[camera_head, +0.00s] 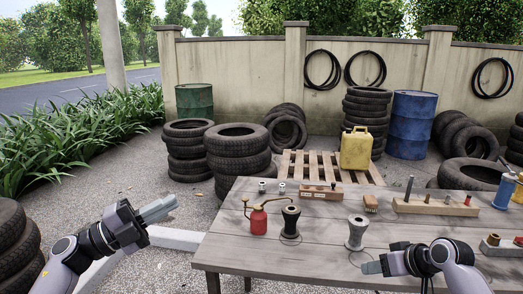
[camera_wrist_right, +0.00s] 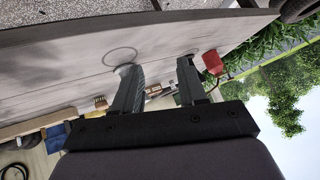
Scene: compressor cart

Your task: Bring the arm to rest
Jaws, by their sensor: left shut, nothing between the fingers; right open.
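My left gripper (camera_head: 158,209) is at the left of the head view, raised over the gravel beside the table's left edge. Its fingers lie together with nothing between them. My right gripper (camera_head: 372,267) is above the front part of the wooden table (camera_head: 290,262) in the head view, pointing left. In the right wrist view my right gripper (camera_wrist_right: 158,88) has its two fingers apart, with a clear gap between them and nothing held. The table (camera_wrist_right: 60,70) fills the upper part of that tilted view.
On the table stand a red oil can (camera_head: 258,221), a dark spool (camera_head: 290,222), a grey spool (camera_head: 356,233) and a wooden block with pegs (camera_head: 435,207). A blue bottle (camera_head: 505,188) is at the right. Stacked tyres (camera_head: 238,153) stand behind. Gravel left of the table is open.

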